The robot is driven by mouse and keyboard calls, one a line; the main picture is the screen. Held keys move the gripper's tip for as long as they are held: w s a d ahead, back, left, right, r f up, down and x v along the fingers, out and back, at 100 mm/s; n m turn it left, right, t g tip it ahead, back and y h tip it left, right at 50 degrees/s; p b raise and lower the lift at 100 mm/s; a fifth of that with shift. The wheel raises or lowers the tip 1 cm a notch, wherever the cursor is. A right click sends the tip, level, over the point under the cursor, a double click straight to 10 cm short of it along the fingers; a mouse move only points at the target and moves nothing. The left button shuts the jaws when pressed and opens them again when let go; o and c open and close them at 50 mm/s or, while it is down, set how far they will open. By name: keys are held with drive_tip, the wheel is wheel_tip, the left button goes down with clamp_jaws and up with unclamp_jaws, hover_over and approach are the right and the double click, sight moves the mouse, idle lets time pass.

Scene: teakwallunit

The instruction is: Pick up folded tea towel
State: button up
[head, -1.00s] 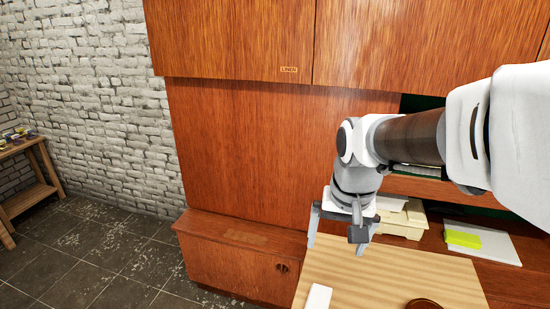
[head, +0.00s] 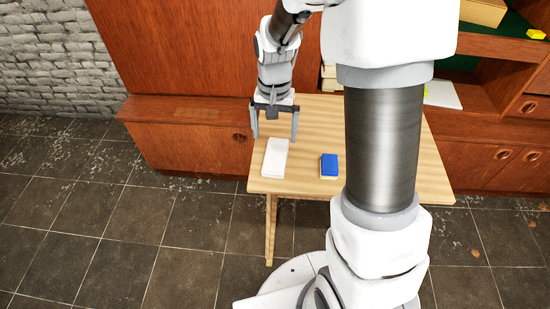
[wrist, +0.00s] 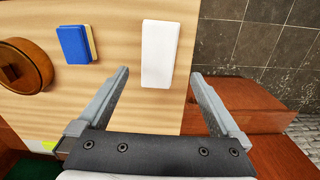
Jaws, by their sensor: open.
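The folded tea towel is a white, flat, oblong bundle (head: 275,158) lying near the left front corner of the wooden table (head: 300,185). In the wrist view the towel (wrist: 160,50) lies just ahead of my fingertips, between their lines. My gripper (head: 274,138) is open and empty, with its fingers pointing down above the table, just behind the towel in the head view. Both fingers also show in the wrist view (wrist: 159,73). I see no contact with the towel.
A blue and yellow sponge (head: 329,165) lies right of the towel. A round brown wooden thing (wrist: 22,66) shows in the wrist view; my arm hides that part of the table in the head view. A teak wall unit (head: 190,145) stands behind. Tiled floor is clear at left.

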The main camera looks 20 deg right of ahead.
sight(276, 154)
wheel_tip(276, 154, down, 8)
drive_tip(key=b, duration=0.2)
drive_tip(key=shift+w+d+f+b, duration=0.1)
drive_tip(key=shift+d+f+b, duration=0.1)
drive_tip(key=shift+b, duration=0.15)
drive_tip(key=c, duration=1.3)
drive_tip(key=shift+r, duration=0.1)
drive_tip(key=shift+r+p, duration=0.4)
drive_tip(key=shift+r, duration=0.25)
wheel_tip(276, 154, up, 3)
drive_tip(key=shift+f+p, duration=0.1)
drive_tip(key=shift+p, duration=0.45)
drive_tip(key=s+d+r, duration=0.2)
drive_tip(key=d, duration=0.1)
drive_tip(key=s+d+r+p, duration=0.1)
drive_tip(key=s+d+r, duration=0.1)
drive_tip(key=d, duration=0.1)
drive_tip(key=s+d+r+p, duration=0.1)
drive_tip(key=s+d+r, duration=0.1)
drive_tip(key=d, duration=0.2)
drive_tip(key=shift+r, duration=0.4)
